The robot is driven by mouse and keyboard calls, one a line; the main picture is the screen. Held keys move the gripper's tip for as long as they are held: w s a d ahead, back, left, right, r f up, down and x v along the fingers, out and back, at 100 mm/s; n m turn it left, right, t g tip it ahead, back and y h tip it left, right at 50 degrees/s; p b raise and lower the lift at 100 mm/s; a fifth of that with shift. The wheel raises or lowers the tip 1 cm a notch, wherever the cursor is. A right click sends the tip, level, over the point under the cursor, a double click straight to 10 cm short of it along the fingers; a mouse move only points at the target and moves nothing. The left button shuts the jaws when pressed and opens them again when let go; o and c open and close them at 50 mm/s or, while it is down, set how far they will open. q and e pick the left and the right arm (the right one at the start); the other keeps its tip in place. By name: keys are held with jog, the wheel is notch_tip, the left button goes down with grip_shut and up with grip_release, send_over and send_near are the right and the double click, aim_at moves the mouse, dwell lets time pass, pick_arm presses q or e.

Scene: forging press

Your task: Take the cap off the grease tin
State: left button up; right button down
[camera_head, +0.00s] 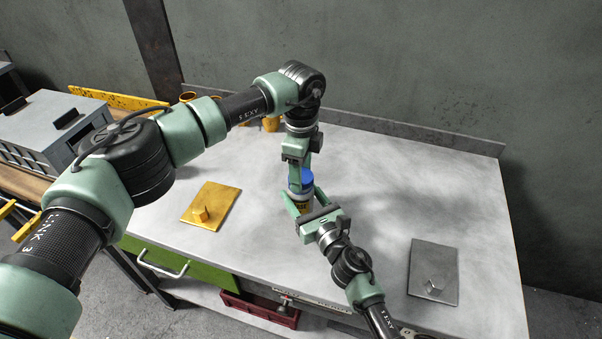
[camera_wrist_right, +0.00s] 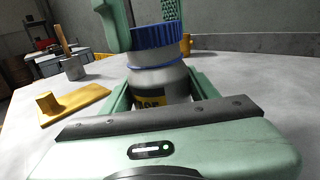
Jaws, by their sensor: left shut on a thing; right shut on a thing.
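The grease tin (camera_head: 299,200) stands upright on the pale workbench, a light jar with a yellow label and a blue ribbed cap (camera_head: 301,178). In the right wrist view the tin (camera_wrist_right: 160,82) fills the middle, with its cap (camera_wrist_right: 158,35) on top. A pale band and a thin blue ring show under the cap; I cannot tell whether it has lifted. My left gripper (camera_head: 300,173) comes from above and is shut on the cap, its fingers on either side. My right gripper (camera_head: 306,202) comes from the front and is shut around the tin's body.
A yellow plate with a block (camera_head: 210,204) lies left on the workbench (camera_head: 380,180), and a grey plate (camera_head: 434,272) lies right. Yellow cups (camera_head: 271,124) stand behind my left arm. A grey pot with a stick (camera_wrist_right: 72,68) shows in the wrist view.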

pick_arm(q)
jog(key=shift+r, duration=0.65)
pick_arm(e)
jog(key=shift+f, duration=0.15)
pick_arm(q)
jog(key=shift+r, duration=0.1)
jog(key=shift+r, duration=1.95)
pick_arm(e)
jog(key=shift+c, duration=1.6)
grip_release()
